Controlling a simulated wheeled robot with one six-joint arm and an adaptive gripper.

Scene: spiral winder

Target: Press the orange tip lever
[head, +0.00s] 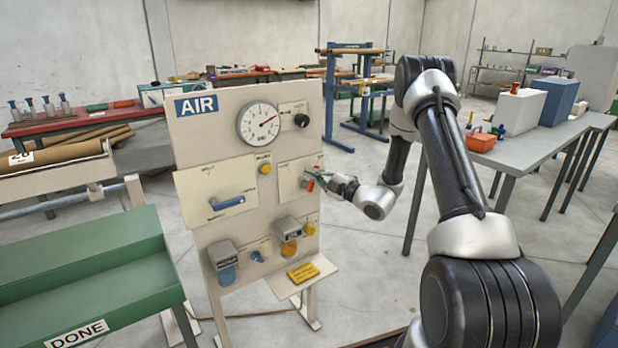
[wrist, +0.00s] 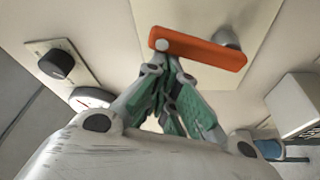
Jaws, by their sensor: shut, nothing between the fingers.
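The orange tip lever (wrist: 200,48) spans the upper middle of the wrist view, mounted on a pale plate of the AIR panel. A round light cap (wrist: 162,45) sits at its left end and a grey metal knob or post shows behind its right end. In the head view the lever (head: 310,186) is small and partly hidden by my gripper (head: 326,179). My gripper is shut and empty, its green-padded fingers (wrist: 168,62) pointing at the panel. The fingertips overlap the lever's lower edge near the capped end in the wrist view; I cannot tell whether they touch.
The AIR panel (head: 185,140) carries a gauge (head: 258,124), a black knob (head: 301,120), a yellow button (head: 264,168) and a blue handle (head: 228,202). A small shelf (head: 284,288) juts out below. A green DONE tray (head: 80,262) stands left, a grey table (head: 535,140) right.

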